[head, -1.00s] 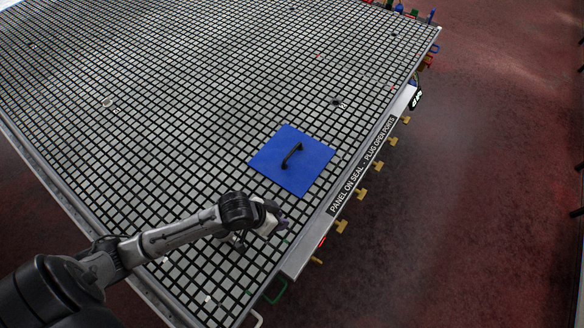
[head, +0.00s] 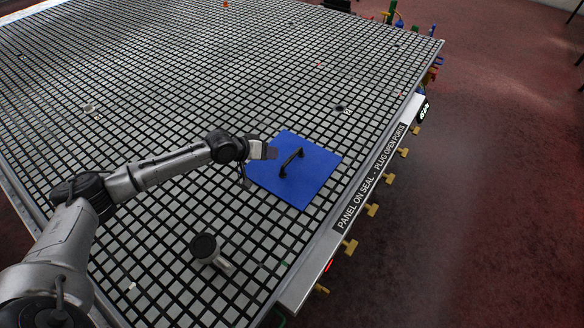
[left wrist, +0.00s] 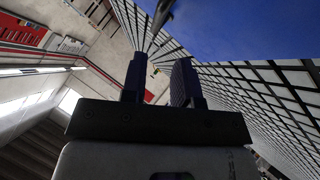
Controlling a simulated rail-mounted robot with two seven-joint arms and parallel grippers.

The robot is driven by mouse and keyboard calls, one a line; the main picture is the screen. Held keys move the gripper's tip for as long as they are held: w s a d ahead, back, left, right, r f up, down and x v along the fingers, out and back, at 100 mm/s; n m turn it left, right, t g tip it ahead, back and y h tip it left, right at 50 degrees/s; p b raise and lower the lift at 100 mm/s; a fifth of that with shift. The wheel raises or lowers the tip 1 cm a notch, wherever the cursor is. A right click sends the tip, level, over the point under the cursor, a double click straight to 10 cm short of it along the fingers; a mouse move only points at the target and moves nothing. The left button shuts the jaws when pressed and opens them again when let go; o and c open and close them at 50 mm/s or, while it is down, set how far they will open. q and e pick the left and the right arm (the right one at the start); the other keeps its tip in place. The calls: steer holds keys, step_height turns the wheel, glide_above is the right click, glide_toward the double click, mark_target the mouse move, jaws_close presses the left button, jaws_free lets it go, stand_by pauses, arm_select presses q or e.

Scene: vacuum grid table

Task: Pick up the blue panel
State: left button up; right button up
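The blue panel (head: 312,185) lies flat on the grid table, near its right edge. A black bar handle (head: 290,163) stands on its middle. My left gripper (head: 270,151) is over the panel's left corner, just left of the handle, and not touching it as far as I can see. In the left wrist view the two dark fingers (left wrist: 161,80) are apart with nothing between them. The blue panel (left wrist: 225,25) fills the top there, with the dark handle (left wrist: 162,14) beyond the fingertips. My right gripper is not in view.
The black-and-grey grid table (head: 190,90) is mostly clear. A grey cylindrical object with a round black end (head: 204,247) is in front of my left arm. A labelled rail (head: 372,180) with several brass fittings runs along the right edge.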

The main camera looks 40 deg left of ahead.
mark_target(292, 156)
arm_select(q)
steer(key=x, duration=0.5)
steer(key=shift+b, duration=0.35)
steer(key=shift+d+b+x, duration=0.2)
steer(key=shift+b+x, duration=0.4)
steer(key=shift+x, duration=1.95)
steer(key=shift+s, duration=0.1)
jaws_close()
